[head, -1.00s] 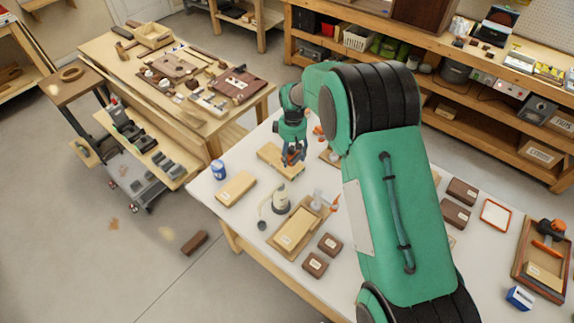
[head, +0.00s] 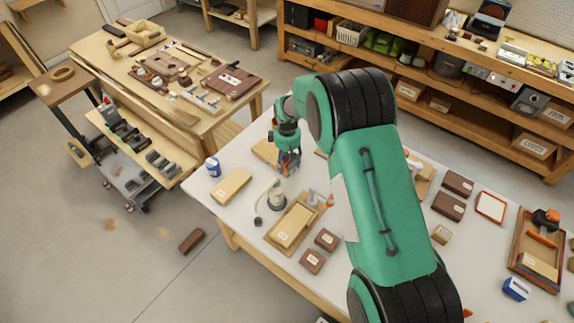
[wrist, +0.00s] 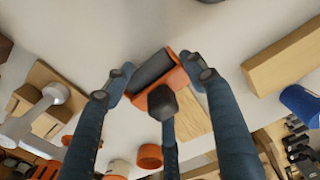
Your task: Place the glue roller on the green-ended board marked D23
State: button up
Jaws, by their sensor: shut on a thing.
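My gripper (head: 288,168) is above the far left part of the white bench, next to a pale board (head: 265,152). In the wrist view, my blue fingers (wrist: 160,78) close around the glue roller (wrist: 152,70), which has a dark cylinder and an orange frame. It appears held above the bench, but I cannot tell the exact gap. A pale wood board (wrist: 192,122) shows behind it, partly hidden by the fingers. Another pale block (head: 231,186) lies nearer the bench's left edge. No green end or D23 mark is readable on any board.
A blue can (head: 212,167) stands by the left block. A lamp-like cream item (head: 277,197) and a tray with a labelled pale block (head: 291,226) stand nearer the front. Small dark blocks (head: 312,261) lie beside the tray. My arm hides the bench's middle.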

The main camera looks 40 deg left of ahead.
aim_at(287, 162)
jog(key=shift+f, duration=0.9)
jog(key=shift+f, duration=0.25)
jog(key=shift+d+f+b, duration=0.1)
jog(key=shift+f+b, duration=0.15)
jog(key=shift+b, duration=0.05)
grip_shut()
jog(key=shift+s+d+f, duration=0.1)
jog(key=shift+f, duration=0.25)
jog(key=o, duration=1.5)
grip_release()
jog(key=shift+c, duration=0.2)
jog(key=shift+r, duration=0.15)
jog(key=shift+r, duration=0.1)
